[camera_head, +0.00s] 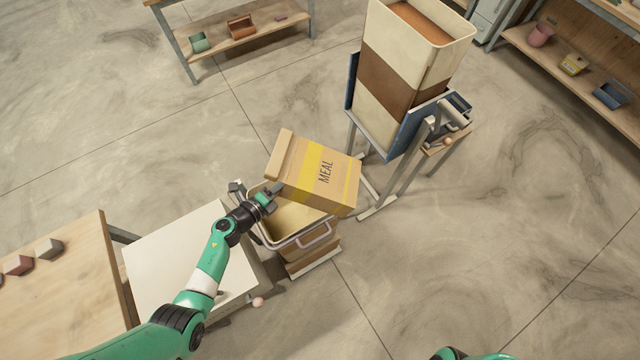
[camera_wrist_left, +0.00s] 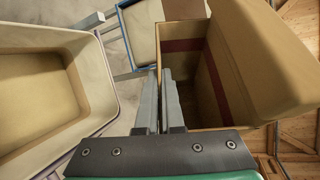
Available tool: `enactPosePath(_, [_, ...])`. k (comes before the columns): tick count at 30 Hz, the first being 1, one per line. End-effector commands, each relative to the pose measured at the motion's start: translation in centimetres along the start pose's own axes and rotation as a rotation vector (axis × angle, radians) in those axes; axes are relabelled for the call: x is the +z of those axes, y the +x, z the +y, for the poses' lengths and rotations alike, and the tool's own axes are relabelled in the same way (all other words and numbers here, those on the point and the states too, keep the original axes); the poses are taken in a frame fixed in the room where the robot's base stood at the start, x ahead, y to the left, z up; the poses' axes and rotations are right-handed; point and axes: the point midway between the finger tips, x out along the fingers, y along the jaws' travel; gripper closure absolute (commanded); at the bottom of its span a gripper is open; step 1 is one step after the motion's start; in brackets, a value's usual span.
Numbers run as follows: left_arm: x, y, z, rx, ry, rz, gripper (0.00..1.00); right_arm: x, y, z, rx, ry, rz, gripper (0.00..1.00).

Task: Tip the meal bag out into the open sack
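The meal bag (camera_head: 322,175) is a tan, box-shaped bag with a yellow band and the word MEAL. It is tilted over the open sack (camera_head: 312,236), which has a grey rim and a pale inside. My left gripper (camera_head: 268,197) is at the bag's lower left edge, its fingers close together on the bag. In the left wrist view the bag (camera_wrist_left: 262,62) fills the right side, beside the fingers (camera_wrist_left: 170,98), and an open pale container (camera_wrist_left: 40,90) shows at left. I cannot tell if meal remains in the bag. My right gripper is out of view.
A tall cream and brown hopper (camera_head: 392,62) on a blue and grey stand is behind the bag. A white-topped table (camera_head: 180,262) and a wooden table (camera_head: 70,290) stand at left. Shelves hold small containers at the back. Floor at right is clear.

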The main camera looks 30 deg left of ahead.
Motion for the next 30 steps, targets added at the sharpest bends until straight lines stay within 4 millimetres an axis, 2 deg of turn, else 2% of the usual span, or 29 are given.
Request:
enactPosePath(5, [0.1, -0.1, -0.6, 0.010, 0.019, -0.002, 1.00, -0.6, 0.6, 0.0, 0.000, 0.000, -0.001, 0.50])
enactPosePath(9, [0.5, -0.5, -2.0, 0.060, 0.112, -0.014, 1.00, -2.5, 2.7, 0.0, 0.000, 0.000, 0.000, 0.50])
enactPosePath(19, [1.0, -1.1, -4.1, 0.199, 0.377, -0.048, 1.00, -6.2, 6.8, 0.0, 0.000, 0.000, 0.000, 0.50])
enactPosePath(30, [1.0, -1.0, -3.7, 0.232, 0.438, -0.059, 1.00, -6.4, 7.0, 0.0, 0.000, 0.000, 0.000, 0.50])
